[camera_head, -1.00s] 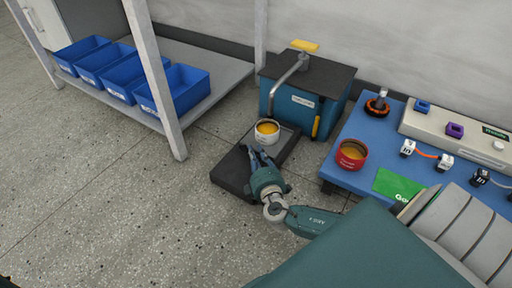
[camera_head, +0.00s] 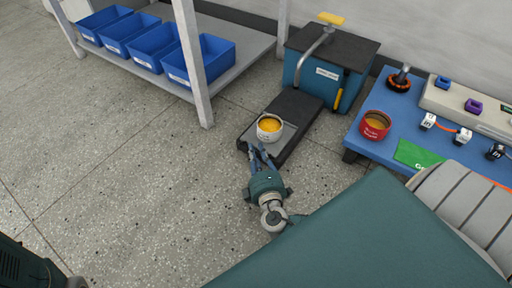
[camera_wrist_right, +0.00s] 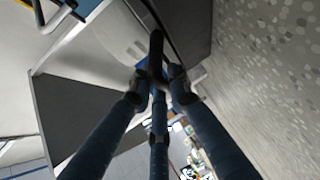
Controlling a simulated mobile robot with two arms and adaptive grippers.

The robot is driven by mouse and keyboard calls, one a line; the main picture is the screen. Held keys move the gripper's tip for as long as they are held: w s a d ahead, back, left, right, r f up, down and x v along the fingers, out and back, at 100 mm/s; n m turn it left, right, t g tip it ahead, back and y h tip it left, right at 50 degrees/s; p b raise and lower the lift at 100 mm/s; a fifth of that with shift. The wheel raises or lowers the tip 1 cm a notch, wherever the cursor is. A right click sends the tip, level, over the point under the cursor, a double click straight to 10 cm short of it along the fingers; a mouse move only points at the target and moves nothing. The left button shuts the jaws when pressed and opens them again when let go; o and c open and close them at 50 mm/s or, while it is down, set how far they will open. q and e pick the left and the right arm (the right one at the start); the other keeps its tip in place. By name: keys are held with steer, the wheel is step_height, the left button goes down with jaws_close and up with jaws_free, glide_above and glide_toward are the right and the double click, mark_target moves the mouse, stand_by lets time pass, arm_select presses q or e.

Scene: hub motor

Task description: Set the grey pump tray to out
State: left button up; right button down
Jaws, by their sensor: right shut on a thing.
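The grey pump tray (camera_head: 274,149) is a flat plate near the front end of a dark track that runs out from the teal pump box (camera_head: 312,72). A pale can (camera_head: 269,128) with yellow contents stands upright on it, in front of and clear of the bent spout. My right gripper (camera_head: 259,151) is at the tray's front edge, shut on a dark bar (camera_wrist_right: 156,50) that looks like the tray's handle. The fingers partly hide the tray's front in the head view. My left gripper is not in view.
A blue table (camera_head: 396,106) to the right carries a red can (camera_head: 375,125), a green card (camera_head: 415,153) and small parts. Blue bins (camera_head: 200,62) stand on a shelf at the back left. The speckled floor left of the track is clear.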

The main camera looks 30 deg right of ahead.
steer(key=shift+s+a+f, duration=0.15)
steer(key=shift+s+a, duration=0.05)
steer(key=shift+a, duration=0.15)
steer(key=c, duration=1.9)
jaws_free()
steer(key=shift+r, duration=0.2)
